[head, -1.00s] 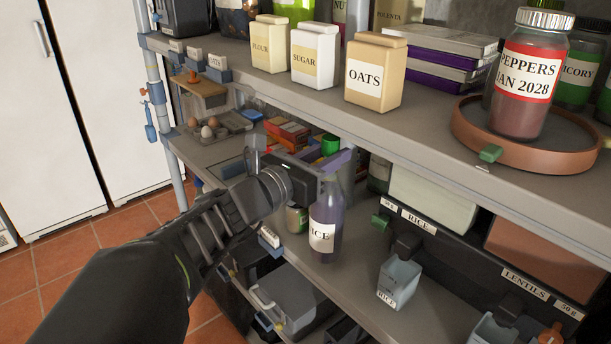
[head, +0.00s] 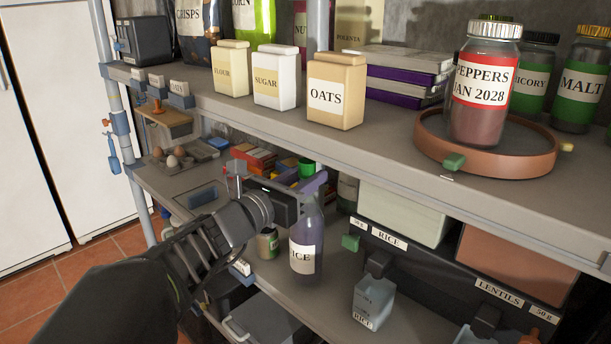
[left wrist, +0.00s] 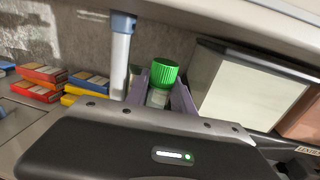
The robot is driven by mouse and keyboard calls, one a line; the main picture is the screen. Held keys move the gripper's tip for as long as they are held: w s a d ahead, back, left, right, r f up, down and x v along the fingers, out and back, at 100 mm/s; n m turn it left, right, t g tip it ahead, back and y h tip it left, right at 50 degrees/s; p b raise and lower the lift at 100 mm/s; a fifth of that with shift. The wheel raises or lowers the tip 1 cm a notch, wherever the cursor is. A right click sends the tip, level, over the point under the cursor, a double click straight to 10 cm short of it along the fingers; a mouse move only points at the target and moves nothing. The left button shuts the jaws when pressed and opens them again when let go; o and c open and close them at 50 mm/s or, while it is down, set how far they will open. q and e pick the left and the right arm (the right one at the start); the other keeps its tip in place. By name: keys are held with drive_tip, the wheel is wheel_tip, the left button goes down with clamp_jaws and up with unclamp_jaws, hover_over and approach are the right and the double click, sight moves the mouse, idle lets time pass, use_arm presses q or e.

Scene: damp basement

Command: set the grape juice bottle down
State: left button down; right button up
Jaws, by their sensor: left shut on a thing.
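The grape juice bottle (head: 309,226) is dark purple with a white label, partly readable as "ICE", and a green cap. It is upright at the lower shelf (head: 335,295); I cannot tell whether its base touches the shelf. My left gripper (head: 312,184) reaches in from the left and is shut on the bottle just under its cap. In the left wrist view the green cap (left wrist: 163,72) shows between the two purple fingers (left wrist: 160,95), with most of the bottle hidden behind the gripper body. My right gripper is not in view.
A small can (head: 267,244) stands left of the bottle. A rice dispenser with a clear cup (head: 373,300) is at right. Eggs (head: 172,160) and coloured boxes (head: 250,158) lie behind left.

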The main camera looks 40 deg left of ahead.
use_arm(q)
drive_tip(key=shift+f+b, duration=0.3)
drive_tip(key=shift+f, duration=0.35)
drive_tip(key=shift+f, duration=0.15)
drive_tip(key=c, duration=1.1)
unclamp_jaws()
drive_tip(key=shift+f, duration=0.1)
drive_tip(key=shift+s, duration=0.15)
drive_tip(key=s, duration=1.2)
drive_tip(key=shift+d, duration=0.25)
drive_tip(key=shift+w, duration=0.1)
